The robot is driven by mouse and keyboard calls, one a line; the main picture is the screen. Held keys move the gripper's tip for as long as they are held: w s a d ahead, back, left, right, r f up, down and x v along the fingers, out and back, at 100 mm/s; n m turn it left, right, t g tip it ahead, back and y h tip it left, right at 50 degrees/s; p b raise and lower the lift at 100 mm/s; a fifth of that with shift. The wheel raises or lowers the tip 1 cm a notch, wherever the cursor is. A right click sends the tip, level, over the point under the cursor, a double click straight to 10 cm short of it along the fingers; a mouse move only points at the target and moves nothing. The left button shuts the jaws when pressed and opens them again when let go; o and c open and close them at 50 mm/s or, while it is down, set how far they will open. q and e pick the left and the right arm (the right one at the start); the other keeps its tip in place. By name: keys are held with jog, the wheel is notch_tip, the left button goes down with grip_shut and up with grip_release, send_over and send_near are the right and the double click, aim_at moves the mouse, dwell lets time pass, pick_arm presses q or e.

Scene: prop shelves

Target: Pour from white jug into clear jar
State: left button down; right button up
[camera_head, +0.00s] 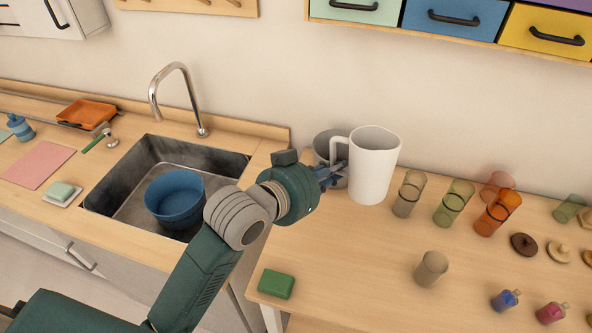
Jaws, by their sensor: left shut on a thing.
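The white jug (378,168) is upright at the back of the right-hand table, its handle towards the left. My left gripper (334,172) is shut at the handle side of the white jug; the fingertips are partly hidden. Whether the jug touches the table is hard to tell. A clear, brownish jar (409,195) stands just right of the jug. Another clear, greyish jar (431,269) stands nearer the front. I cannot tell which is the task's jar. The jug's contents are not visible. My right gripper is not in view.
A grey vessel (325,146) is behind my gripper. Green (454,204) and orange (497,213) glasses stand right of the jug. Lids and small bottles (506,299) lie further right. A green block (276,284) is at the front left. A sink (120,200) holds a blue pot (174,200).

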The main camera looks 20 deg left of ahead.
pick_arm(q)
jog(key=d+m, duration=0.1)
jog(key=d, duration=0.1)
jog(key=w+d+f+m+g+h, duration=0.1)
jog(key=d, duration=0.2)
jog(key=d+m+h, duration=0.1)
jog(key=d, duration=0.2)
jog(key=shift+w+f+g+b, duration=0.15)
jog(key=shift+g+b, duration=0.15)
jog(key=shift+b, duration=0.05)
jog(key=w+d+f+m+g+h+b, duration=0.2)
jog(key=w+d+f+m+h, duration=0.15)
jog(key=d+f, duration=0.45)
jog(key=shift+s+a+r+m+t+y+p, duration=0.15)
jog(key=shift+r+m+t+y+p, duration=0.2)
jog(key=shift+r+m+y+p, duration=0.4)
jog(key=shift+a+r+m+t+y+p, duration=0.2)
jog(key=shift+r+m+t+y+p, duration=0.25)
jog(key=shift+r+m, duration=0.6)
jog(key=shift+s+a+r+m+t+y+p, duration=0.15)
jog(key=shift+r+m+t+y+p, duration=0.15)
jog(key=shift+r+m+y+p, duration=0.6)
